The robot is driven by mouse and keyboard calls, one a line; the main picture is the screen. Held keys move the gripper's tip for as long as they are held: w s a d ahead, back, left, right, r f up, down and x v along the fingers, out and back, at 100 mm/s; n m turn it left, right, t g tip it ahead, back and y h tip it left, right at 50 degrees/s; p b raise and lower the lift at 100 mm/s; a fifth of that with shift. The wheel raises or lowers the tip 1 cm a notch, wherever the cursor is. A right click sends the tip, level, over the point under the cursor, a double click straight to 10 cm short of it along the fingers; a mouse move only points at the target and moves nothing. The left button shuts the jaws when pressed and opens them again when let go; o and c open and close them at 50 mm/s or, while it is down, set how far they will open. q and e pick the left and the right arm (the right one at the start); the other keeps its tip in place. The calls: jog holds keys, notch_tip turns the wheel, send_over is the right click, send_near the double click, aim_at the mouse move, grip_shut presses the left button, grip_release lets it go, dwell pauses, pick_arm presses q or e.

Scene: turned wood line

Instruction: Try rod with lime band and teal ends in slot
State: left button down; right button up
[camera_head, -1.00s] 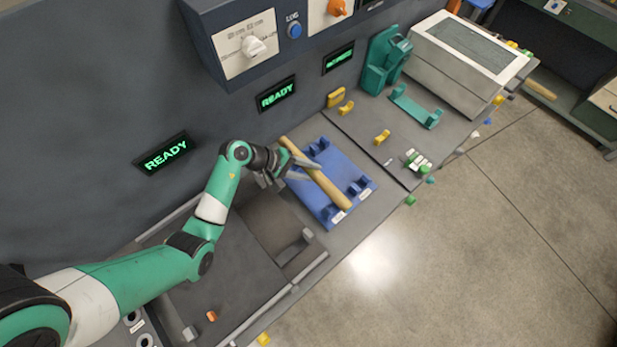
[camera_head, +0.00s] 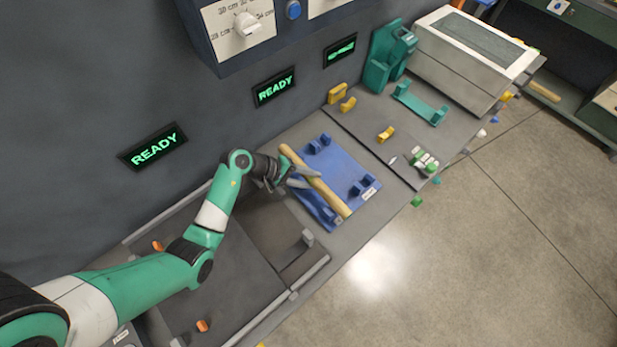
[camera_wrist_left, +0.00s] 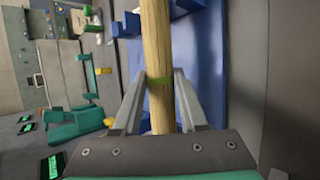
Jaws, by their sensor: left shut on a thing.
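A pale wooden rod (camera_head: 327,193) lies diagonally over the left part of a blue board (camera_head: 345,165) with small blue cradles. My left gripper (camera_head: 304,176) is shut on the rod toward its upper-left end. Teal ends cannot be made out. I cannot tell whether the rod rests in the cradles or hangs just above them. My right gripper is not in view.
A teal cradle (camera_head: 420,103), yellow blocks (camera_head: 386,134) and a teal stand (camera_head: 388,55) stand on the grey bench farther right, beside a white box (camera_head: 470,50). Screens reading READY (camera_head: 274,88) are on the wall. The bench's front edge drops to open floor.

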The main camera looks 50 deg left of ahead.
pick_arm(q)
jog(key=shift+c, duration=1.8)
grip_release()
jog(key=shift+r, duration=0.1)
jog(key=p+v, duration=0.2)
jog(key=v, duration=0.9)
jog(key=shift+s, duration=0.2)
jog(key=shift+r, duration=0.15)
